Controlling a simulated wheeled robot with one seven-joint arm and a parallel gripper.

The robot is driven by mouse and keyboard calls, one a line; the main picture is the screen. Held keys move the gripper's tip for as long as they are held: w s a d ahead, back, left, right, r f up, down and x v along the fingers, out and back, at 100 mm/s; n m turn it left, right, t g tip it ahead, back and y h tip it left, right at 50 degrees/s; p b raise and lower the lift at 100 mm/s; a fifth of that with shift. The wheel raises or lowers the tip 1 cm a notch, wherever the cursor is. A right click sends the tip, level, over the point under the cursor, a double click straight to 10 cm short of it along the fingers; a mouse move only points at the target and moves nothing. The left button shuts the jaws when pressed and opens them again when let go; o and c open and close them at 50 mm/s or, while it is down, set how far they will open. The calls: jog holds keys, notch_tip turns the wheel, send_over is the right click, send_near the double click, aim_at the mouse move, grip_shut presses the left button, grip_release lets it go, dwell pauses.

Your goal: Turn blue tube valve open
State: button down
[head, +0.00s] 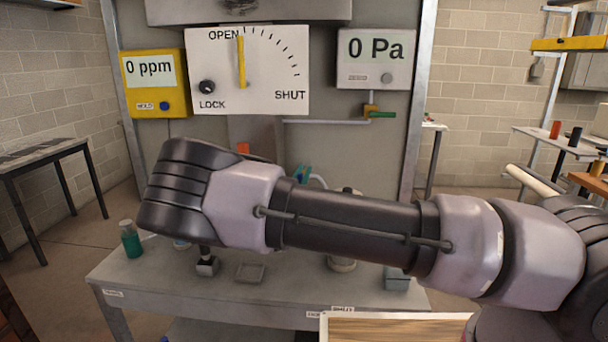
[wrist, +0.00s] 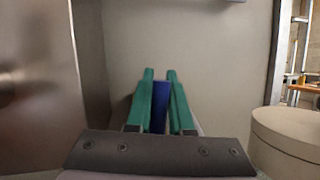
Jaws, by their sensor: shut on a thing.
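The wrist view shows my gripper (wrist: 160,78) with its two green fingers on either side of a narrow blue piece (wrist: 160,103), which appears to be the blue tube valve's handle. The fingers are shut on it. A pale wall lies behind them, and the tube itself cannot be made out. In the head view my arm crosses in front of the bench and hides most of the valve area. A small teal and blue patch (head: 302,173) shows just above the arm; I cannot tell whether it is fingers or valve.
A white dial panel (head: 265,75) has its yellow pointer near OPEN. A yellow 0 ppm meter (head: 155,84) and a 0 Pa meter (head: 375,60) flank it. A green bottle (head: 131,239) stands on the grey bench (head: 215,295). In the wrist view a pale cylinder (wrist: 287,138) is close at right.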

jog(key=c, duration=0.8)
grip_release()
jog(key=shift+s+a, duration=0.1)
jog(key=v, duration=1)
jog(key=shift+s, duration=0.35)
jog(key=shift+f, duration=0.15)
